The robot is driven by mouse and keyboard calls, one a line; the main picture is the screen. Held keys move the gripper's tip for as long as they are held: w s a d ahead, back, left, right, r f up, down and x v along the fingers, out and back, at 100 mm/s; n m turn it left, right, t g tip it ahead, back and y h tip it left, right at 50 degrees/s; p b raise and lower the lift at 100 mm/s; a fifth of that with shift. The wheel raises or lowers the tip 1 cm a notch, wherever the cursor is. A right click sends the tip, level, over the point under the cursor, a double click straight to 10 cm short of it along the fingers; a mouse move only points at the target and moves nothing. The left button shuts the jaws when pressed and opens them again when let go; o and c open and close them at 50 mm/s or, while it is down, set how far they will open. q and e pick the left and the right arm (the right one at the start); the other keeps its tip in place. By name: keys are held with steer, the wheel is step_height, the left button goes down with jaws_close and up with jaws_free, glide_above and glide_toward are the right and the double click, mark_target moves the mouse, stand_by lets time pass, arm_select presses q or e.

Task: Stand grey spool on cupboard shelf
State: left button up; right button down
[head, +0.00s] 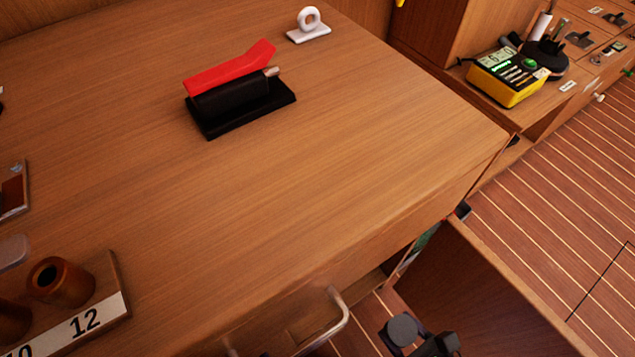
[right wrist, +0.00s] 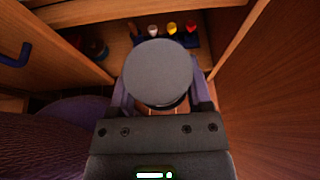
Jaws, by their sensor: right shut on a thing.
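The grey spool (head: 402,329) shows at the bottom of the head view as a round grey top. It also shows in the right wrist view (right wrist: 158,72), its flat round face toward the camera. My right gripper (head: 428,343) is shut on it, with its fingers on either side; the spool hides most of the grip. The cupboard's open inside lies beyond the spool in the right wrist view, with its wooden shelf (right wrist: 112,38) partly hidden by the spool. The spool is in front of the opening; its gap to the shelf cannot be judged. My left gripper is not in view.
An open cupboard door (head: 500,290) stands right of my right gripper. In the wrist view, a blue rack (right wrist: 190,42) with coloured-topped items stands inside the cupboard. The worktop above bears a red-and-black tool (head: 235,85), a white ring stand (head: 309,25) and a numbered holder (head: 95,315).

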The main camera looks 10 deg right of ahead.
steer(key=w+a, duration=0.2)
steer(key=w, duration=0.3)
steer(key=w+a+b, duration=0.1)
steer(key=w+a, duration=0.1)
steer(key=w, duration=0.4)
steer(key=w+a, duration=0.2)
steer(key=w, duration=0.4)
steer(key=shift+b, duration=0.3)
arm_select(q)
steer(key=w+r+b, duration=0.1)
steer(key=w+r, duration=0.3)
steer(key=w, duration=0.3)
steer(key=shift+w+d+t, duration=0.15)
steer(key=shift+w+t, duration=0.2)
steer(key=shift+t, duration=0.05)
arm_select(e)
steer(key=shift+s+d+f, duration=0.1)
steer(key=shift+s+f, duration=0.1)
steer(key=shift+f, duration=0.5)
steer(key=shift+f, duration=0.1)
jaws_free()
